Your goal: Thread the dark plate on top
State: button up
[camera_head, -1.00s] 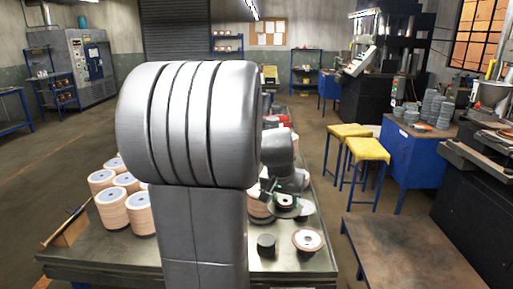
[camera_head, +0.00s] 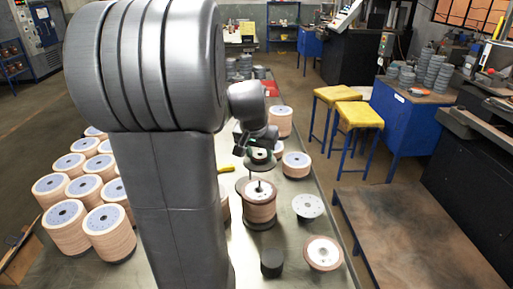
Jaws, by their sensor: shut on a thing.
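My gripper (camera_head: 252,147) is small and partly hidden by its own wrist in the head view. It is shut on a dark round plate (camera_head: 262,160), held roughly level. In the picture the held plate appears just above and beyond the spindle tip. It looks apart from the stack, but I cannot tell the exact gap or whether their centres line up.
A dark cylinder (camera_head: 272,262), a flap disc (camera_head: 323,252) and a pale perforated plate (camera_head: 308,206) lie on the table to the right. Another short stack (camera_head: 296,164) stands behind. Several tan stacks (camera_head: 72,226) fill the left. My arm hides the middle.

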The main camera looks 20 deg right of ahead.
aim_at(258, 163)
jog(key=shift+s+f+b, duration=0.1)
jog(key=shift+f+b, duration=0.35)
jog(key=shift+f, duration=0.2)
jog(key=shift+f+b, duration=1.4)
jog(key=shift+f, duration=0.55)
jog(key=shift+f+b, duration=1.45)
jog(key=shift+f, duration=0.2)
jog(key=shift+f+b, duration=0.9)
jog(key=shift+f, duration=0.25)
jog(key=o, duration=1.4)
jog(key=shift+c, duration=0.2)
jog(key=v, duration=1.4)
jog(key=shift+a+f, duration=0.1)
